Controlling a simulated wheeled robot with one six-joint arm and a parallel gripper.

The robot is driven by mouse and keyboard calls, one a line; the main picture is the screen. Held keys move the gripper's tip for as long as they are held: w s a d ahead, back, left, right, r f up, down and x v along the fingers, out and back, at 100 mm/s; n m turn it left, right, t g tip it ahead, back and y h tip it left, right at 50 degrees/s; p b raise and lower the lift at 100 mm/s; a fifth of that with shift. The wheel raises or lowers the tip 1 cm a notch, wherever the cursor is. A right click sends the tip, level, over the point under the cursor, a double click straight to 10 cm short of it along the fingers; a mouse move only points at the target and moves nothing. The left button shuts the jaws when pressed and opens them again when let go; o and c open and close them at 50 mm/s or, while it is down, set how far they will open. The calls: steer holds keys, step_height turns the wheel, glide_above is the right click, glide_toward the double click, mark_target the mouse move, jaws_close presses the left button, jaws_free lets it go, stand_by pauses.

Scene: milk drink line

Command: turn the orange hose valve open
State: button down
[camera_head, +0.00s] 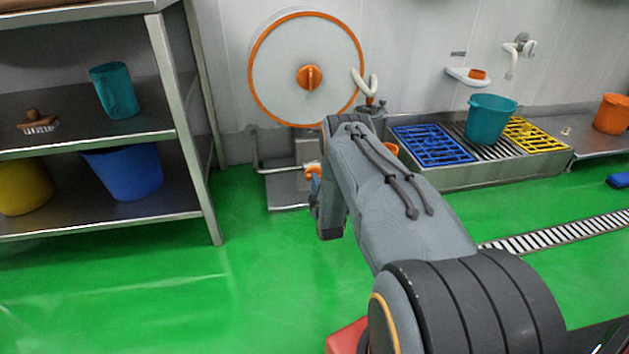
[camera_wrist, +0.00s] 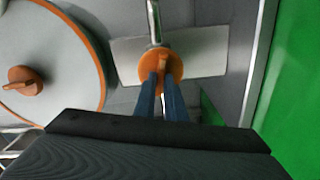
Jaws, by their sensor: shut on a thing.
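The orange hose valve (camera_wrist: 174,72) is a round orange knob with a raised grip bar, seen in the middle of the wrist view. A metal pipe (camera_wrist: 153,22) runs up from it. My gripper (camera_wrist: 161,86) is shut on the bar of the valve, with its two blue fingers on either side. In the head view the valve (camera_head: 312,171) shows just left of my arm, partly hidden by it. My gripper (camera_head: 315,187) there is largely hidden behind my wrist.
A large hose reel (camera_head: 280,80) with an orange rim and hub hangs above on the wall. A sink counter (camera_head: 510,170) with blue and yellow grates is at right. The green floor between is clear.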

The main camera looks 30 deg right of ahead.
steer(key=shift+f+n+p, duration=0.15)
steer(key=shift+n+p, duration=0.2)
steer(key=shift+n, duration=1.15)
steer(key=c, duration=1.8)
jaws_free()
steer(key=shift+s, duration=0.1)
steer(key=p+v, duration=0.3)
steer(key=v, duration=0.4)
steer(key=shift+s+a, duration=0.15)
steer(key=shift+s, duration=0.2)
